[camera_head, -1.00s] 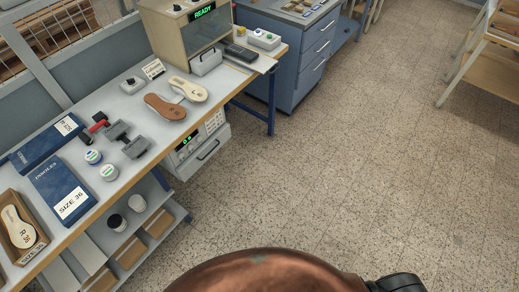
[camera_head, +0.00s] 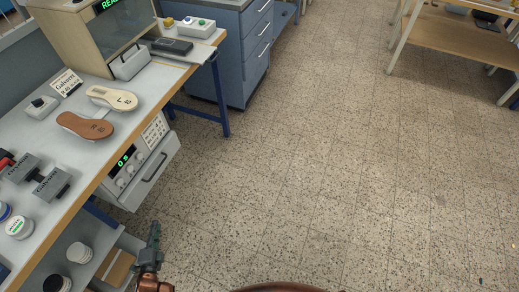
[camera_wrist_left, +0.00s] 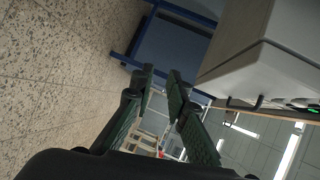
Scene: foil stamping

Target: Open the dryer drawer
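The dryer is a pale box under the workbench, with a green display and knobs on its panel (camera_head: 131,170). Below the panel is its drawer (camera_head: 150,185), with a dark bar handle (camera_head: 154,167); the drawer looks shut. My left gripper (camera_head: 155,230) is low in front of the bench, below the drawer and apart from it. In the left wrist view my left gripper (camera_wrist_left: 161,75) is open and empty between its fingers. My right gripper is not in view.
The workbench (camera_head: 125,137) carries two insoles, a grey-handled box and stamping tools. Its lower shelf (camera_head: 100,262) with jars is close to my left gripper. A blue bench leg (camera_head: 222,95) stands beyond the dryer. The floor to the right is clear.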

